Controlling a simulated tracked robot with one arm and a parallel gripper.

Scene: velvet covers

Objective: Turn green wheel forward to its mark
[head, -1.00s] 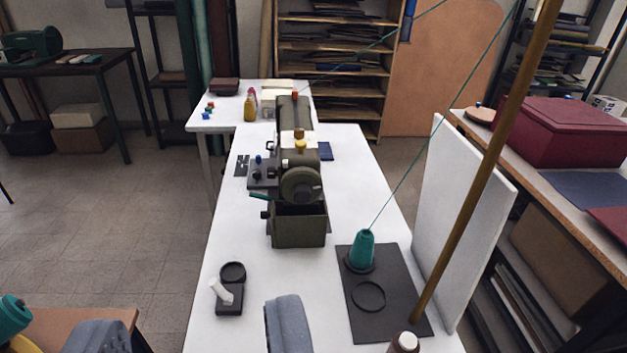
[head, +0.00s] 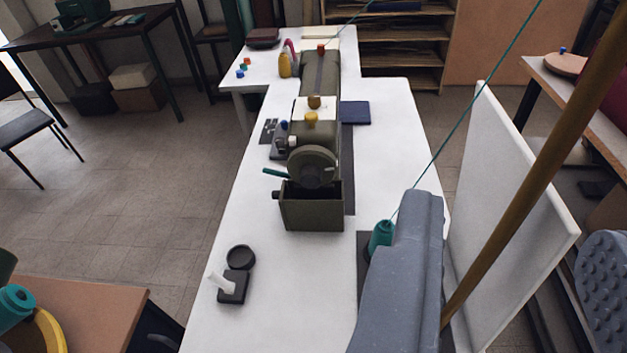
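The green wheel (head: 313,165) is a round olive handwheel on the near end of an olive sewing machine (head: 320,75). It faces me, above an open olive box (head: 312,212). I cannot make out a mark on it at this size. My gripper (head: 512,215) is open, with two grey fingers wide apart. The left finger stands in front of the thread cone, and the right finger, with a bumpy pad, is at the right edge. Nothing shows between them except the pole and white board behind. The gripper is right of the wheel and nearer to me, not touching it.
A teal thread cone (head: 381,236) and its dark base are partly hidden by my left finger. A brown pole (head: 540,170) and white upright board (head: 505,215) stand at right. A small black stand (head: 233,287) is at front left. The white table (head: 290,300) is clear between.

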